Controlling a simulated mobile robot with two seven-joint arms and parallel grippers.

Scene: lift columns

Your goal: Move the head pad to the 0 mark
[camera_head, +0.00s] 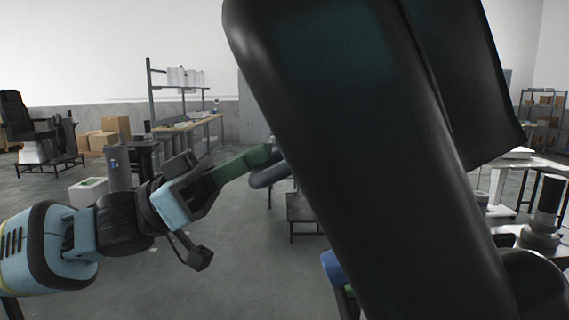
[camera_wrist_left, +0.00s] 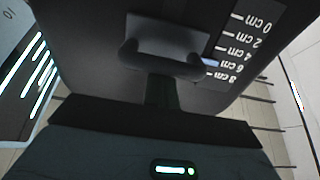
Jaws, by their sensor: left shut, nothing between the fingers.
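A large black padded form (camera_head: 350,150), apparently the head pad or its backrest, fills the middle of the head view; I cannot tell where one part ends. A grey curved handle (camera_head: 270,176) sticks out at its left side. My left gripper (camera_head: 268,153) is shut, its green fingers by this handle; contact cannot be told. In the left wrist view a dark bracket with a curved handle (camera_wrist_left: 165,68) stands before a black panel (camera_wrist_left: 95,55). A white scale (camera_wrist_left: 250,45) runs from 0 cm to 8 cm. A pale blue marker (camera_wrist_left: 210,63) sits near the 6 cm line. My right gripper is out of view.
White tables (camera_head: 525,165) are at the right. A low table (camera_head: 302,208) stands behind the handle. The floor at lower middle is clear.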

